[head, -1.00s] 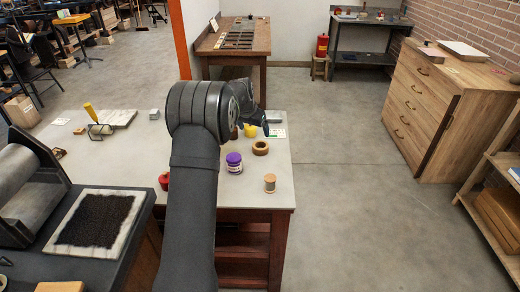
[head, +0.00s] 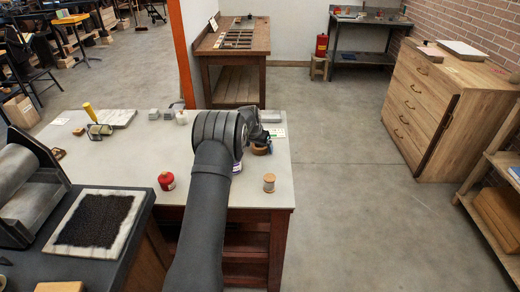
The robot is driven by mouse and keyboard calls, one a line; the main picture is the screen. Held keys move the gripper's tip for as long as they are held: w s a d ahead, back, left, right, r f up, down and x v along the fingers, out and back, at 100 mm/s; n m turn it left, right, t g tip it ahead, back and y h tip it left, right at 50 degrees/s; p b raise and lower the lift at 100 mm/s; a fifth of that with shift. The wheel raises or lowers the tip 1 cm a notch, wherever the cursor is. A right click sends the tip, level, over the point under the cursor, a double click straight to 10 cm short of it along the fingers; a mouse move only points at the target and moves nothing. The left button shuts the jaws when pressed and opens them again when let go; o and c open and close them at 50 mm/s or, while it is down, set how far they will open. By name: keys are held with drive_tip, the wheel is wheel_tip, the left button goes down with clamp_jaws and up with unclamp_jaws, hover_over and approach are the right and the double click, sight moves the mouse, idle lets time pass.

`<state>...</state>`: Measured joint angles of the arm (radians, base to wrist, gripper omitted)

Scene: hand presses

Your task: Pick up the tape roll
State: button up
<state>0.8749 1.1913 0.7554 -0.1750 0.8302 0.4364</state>
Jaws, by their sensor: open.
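The tape roll (head: 260,150), a low brown ring, lies on the grey-topped table (head: 215,195) near its right edge in the head view. My gripper (head: 262,139) is just above it and hides much of its upper part. The gripper is open. Its fingers are small and dark here, so I cannot tell whether they touch the roll or stand around it.
A wooden spool (head: 269,182) stands in front of the roll. A purple-and-white jar (head: 237,168) is mostly hidden behind my arm. A red container (head: 166,181) stands further left. A white card (head: 277,132) lies behind. Small blocks and a yellow-handled roller (head: 92,115) are at back left.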

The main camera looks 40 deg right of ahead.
drive_tip(key=shift+f, duration=0.1)
drive_tip(key=c, duration=1.1)
